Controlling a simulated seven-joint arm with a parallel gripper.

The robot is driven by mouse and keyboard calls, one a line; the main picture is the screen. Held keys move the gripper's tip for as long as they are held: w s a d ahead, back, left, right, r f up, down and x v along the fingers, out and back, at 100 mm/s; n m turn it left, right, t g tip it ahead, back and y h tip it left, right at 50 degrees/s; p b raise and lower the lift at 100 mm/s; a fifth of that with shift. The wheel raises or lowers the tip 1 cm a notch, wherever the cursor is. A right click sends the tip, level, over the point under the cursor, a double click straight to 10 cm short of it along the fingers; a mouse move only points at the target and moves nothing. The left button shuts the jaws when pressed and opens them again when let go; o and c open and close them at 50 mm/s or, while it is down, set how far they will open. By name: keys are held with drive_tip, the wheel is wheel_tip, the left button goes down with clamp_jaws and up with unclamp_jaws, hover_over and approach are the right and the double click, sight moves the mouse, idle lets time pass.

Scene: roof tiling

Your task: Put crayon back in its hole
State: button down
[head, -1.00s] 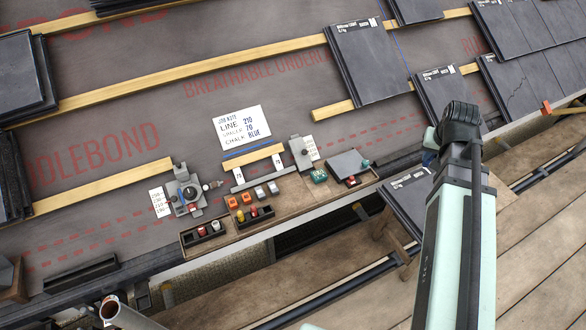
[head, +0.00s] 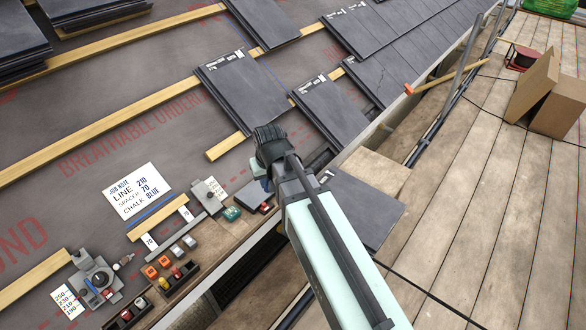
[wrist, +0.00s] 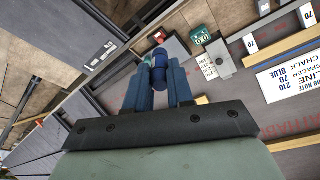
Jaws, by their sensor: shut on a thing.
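My gripper (wrist: 160,75) is shut on a dark blue crayon-like cylinder (wrist: 160,62), held upright between two blue-grey fingers in the wrist view. In the head view my gripper (head: 264,182) is mostly hidden by my own wrist, near the right end of the narrow wooden bench (head: 232,229). I cannot tell which hole is the crayon's.
A green box (head: 232,214) and a dark slate with a red piece lie near the gripper. Orange blocks (head: 151,271) and a grey dial tool (head: 97,281) are further left. Slate stacks (head: 238,88) stand behind on the roof.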

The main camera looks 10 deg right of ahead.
drive_tip(key=s+a+f+n, duration=0.2)
drive_tip(key=s+a+f, duration=0.2)
drive_tip(key=a, duration=0.5)
drive_tip(key=s+a+f+n+g, duration=0.1)
drive_tip(key=s+a+f, duration=0.25)
drive_tip(key=a, duration=0.45)
drive_tip(key=s+a+f+n, duration=0.2)
drive_tip(key=s+a+f, duration=0.2)
drive_tip(key=a, duration=0.5)
drive_tip(key=shift+w+a+f+m+g+h, duration=0.2)
drive_tip(key=shift+a+f+m, duration=0.4)
drive_tip(key=shift+f, duration=1.4)
drive_tip(key=shift+s+a+f+m+g+h, duration=0.1)
drive_tip(key=shift+a+f+m+g, duration=0.35)
drive_tip(key=shift+f, duration=1.6)
drive_tip(key=shift+w+a+f+m+g+h, duration=0.15)
drive_tip(key=shift+a+f+m, duration=0.55)
drive_tip(key=shift+f, duration=1.3)
drive_tip(key=shift+d+f, duration=0.1)
drive_tip(key=shift+f, duration=0.1)
drive_tip(key=c, duration=1.2)
unclamp_jaws()
drive_tip(key=shift+r, duration=0.15)
